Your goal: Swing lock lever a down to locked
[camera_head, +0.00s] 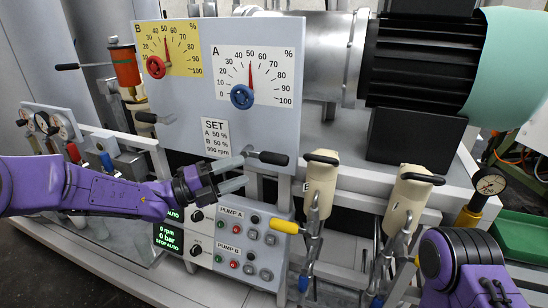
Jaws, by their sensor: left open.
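The white panel A dial (253,76) has a blue knob (242,97), and its red needle points near 50. Below it, a lever with a black grip (270,158), which appears to be lock lever a, sticks out roughly level to the right at the panel's lower edge. A similar black-gripped lever (152,118) sits lower left of the yellow B dial (168,50). My left gripper (234,174) is open and empty. Its two grey fingers point right, with the upper fingertip close to the lever's left end; contact cannot be told. Of my right arm, only purple links show at lower right.
Below my left gripper is a pump control box (243,243) with buttons. A pressure gauge (490,182) stands at far right.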

